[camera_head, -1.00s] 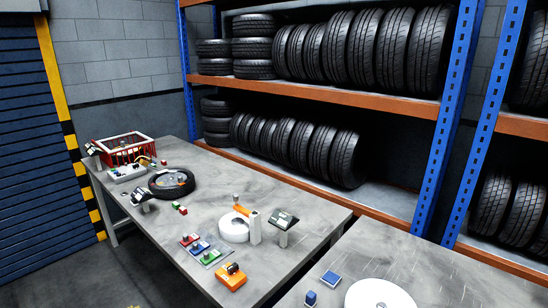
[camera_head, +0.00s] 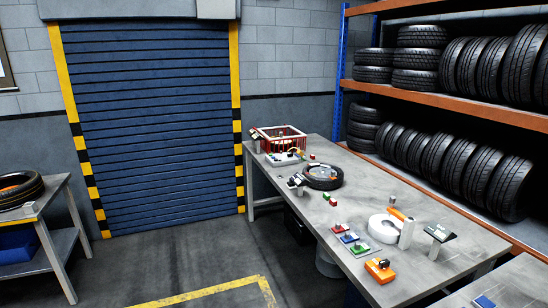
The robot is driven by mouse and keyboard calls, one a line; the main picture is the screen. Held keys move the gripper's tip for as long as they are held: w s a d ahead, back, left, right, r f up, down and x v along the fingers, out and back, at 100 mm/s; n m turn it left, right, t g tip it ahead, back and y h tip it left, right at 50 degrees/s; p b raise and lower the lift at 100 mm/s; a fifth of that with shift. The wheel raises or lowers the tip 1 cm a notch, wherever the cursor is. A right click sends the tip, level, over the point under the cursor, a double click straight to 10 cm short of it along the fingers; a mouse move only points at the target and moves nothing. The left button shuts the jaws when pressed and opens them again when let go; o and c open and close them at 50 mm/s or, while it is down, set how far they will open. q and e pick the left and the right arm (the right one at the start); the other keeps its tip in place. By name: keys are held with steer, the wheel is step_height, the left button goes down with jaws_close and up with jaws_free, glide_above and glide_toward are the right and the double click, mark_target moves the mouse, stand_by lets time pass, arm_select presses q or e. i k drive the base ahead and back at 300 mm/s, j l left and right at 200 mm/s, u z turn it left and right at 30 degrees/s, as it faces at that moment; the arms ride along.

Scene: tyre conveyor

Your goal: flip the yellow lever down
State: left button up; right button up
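No lever can be made out clearly as yellow. An orange box (camera_head: 380,270) with a small dark part on top sits at the near left edge of the grey worktable. A light control box (camera_head: 286,159) with small coloured parts lies at the table's far end, in front of a red basket (camera_head: 283,140); a small yellowish part shows close to it, too small to identify. Neither of my grippers is in view.
The grey worktable (camera_head: 405,212) also bears a tyre (camera_head: 323,177), a white round device (camera_head: 383,228) with an orange handle, and red, blue and green blocks. Tyre shelves (camera_head: 410,91) stand behind. Floor (camera_head: 180,265) left of the table is clear; another table (camera_head: 63,248) stands at far left.

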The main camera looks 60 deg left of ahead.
mark_target(300, 153)
steer(key=j+u, duration=0.15)
steer(key=u, duration=0.3)
steer(key=i+j+u, duration=0.1)
steer(key=u, duration=0.35)
steer(key=i+u, duration=0.15)
steer(key=u, duration=0.3)
steer(key=i+j+u, duration=0.1)
steer(key=u, duration=0.35)
steer(key=i+j, duration=0.15)
steer(key=i, duration=0.55)
steer(key=i+j, duration=0.1)
steer(key=i, duration=0.55)
steer(key=i+j, duration=0.15)
steer(key=i, duration=0.55)
